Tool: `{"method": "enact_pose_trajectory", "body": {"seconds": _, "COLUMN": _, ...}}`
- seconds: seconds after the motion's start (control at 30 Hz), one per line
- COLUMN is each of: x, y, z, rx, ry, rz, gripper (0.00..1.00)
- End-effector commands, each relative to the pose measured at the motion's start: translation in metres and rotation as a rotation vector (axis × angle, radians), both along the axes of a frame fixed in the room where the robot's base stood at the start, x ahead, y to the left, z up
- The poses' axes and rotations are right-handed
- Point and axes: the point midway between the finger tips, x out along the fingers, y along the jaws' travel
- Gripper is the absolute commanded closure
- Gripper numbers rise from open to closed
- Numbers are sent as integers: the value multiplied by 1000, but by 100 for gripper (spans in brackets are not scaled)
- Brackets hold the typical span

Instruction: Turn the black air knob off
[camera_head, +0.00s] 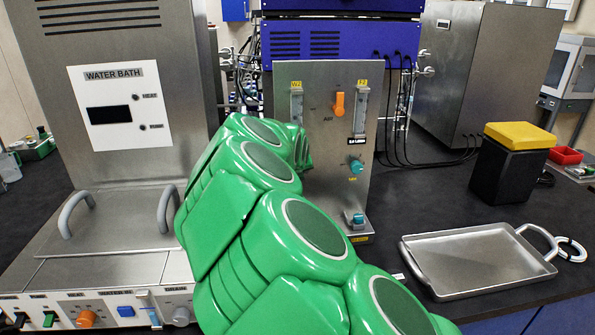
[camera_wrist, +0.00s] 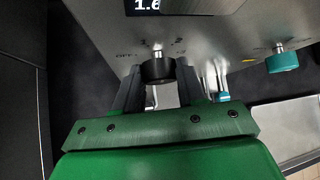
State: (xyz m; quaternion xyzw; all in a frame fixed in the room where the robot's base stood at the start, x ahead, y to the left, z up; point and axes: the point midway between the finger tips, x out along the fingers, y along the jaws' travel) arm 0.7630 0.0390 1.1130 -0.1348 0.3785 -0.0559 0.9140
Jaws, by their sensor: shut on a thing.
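The black air knob (camera_wrist: 158,68) shows in the wrist view, on a short metal stem in the grey panel, with partly blurred lettering beside it. My gripper (camera_wrist: 158,84) is at the knob, with one dark finger on each side of it, shut on it. In the head view my green arm reaches to the lower left of the grey metal panel (camera_head: 290,90) and hides the knob and my gripper.
A water bath (camera_head: 112,105) stands left. A metal tray (camera_head: 475,262) and a yellow-topped black box (camera_head: 512,165) are right.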

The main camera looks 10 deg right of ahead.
Motion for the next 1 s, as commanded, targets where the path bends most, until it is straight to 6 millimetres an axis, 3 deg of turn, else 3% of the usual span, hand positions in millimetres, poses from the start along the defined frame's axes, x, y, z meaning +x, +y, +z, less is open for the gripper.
{"method": "enact_pose_trajectory", "body": {"seconds": 0.5, "x": 0, "y": 3, "z": -2, "rx": -210, "ry": 4, "rz": 1, "gripper": 91}}
{"method": "enact_pose_trajectory", "body": {"seconds": 1.0, "x": 0, "y": 4, "z": -2, "rx": -254, "ry": 2, "rz": 0, "gripper": 91}}
